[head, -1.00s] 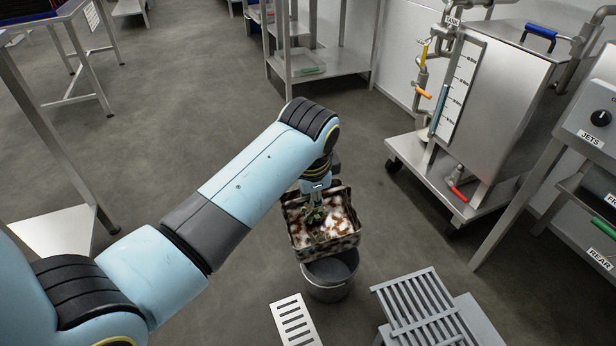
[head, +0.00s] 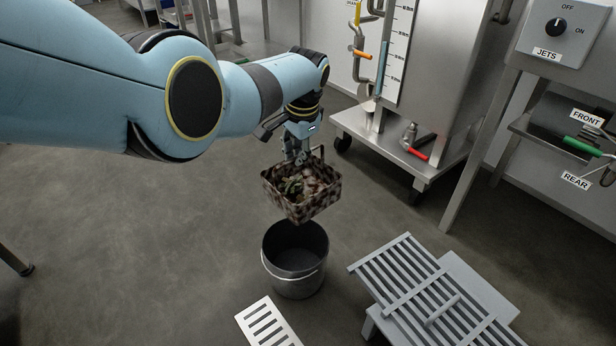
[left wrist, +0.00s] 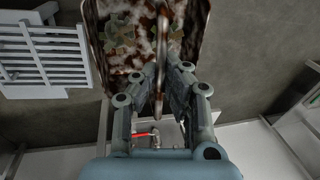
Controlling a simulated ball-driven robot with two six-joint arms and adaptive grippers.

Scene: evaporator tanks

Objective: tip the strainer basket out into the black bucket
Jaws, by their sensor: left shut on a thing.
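The strainer basket (head: 300,197) is a square tray with mottled brown and white sides. Leafy green and brown debris lies inside it. My left gripper (head: 298,156) is shut on the basket's handle at its far side and holds it in the air, roughly level or slightly tilted. The basket also shows in the left wrist view (left wrist: 112,62), its handle between the fingers (left wrist: 161,84). The black bucket (head: 296,274) stands on the floor below and just nearer than the basket, its mouth open and its inside dark. My right gripper is out of view.
A grey slatted rack (head: 420,300) on a low stand is right of the bucket. A slotted metal plate (head: 268,326) lies in front. A steel tank (head: 445,70) on a wheeled cart (head: 375,150) stands behind right. The floor left of the bucket is clear.

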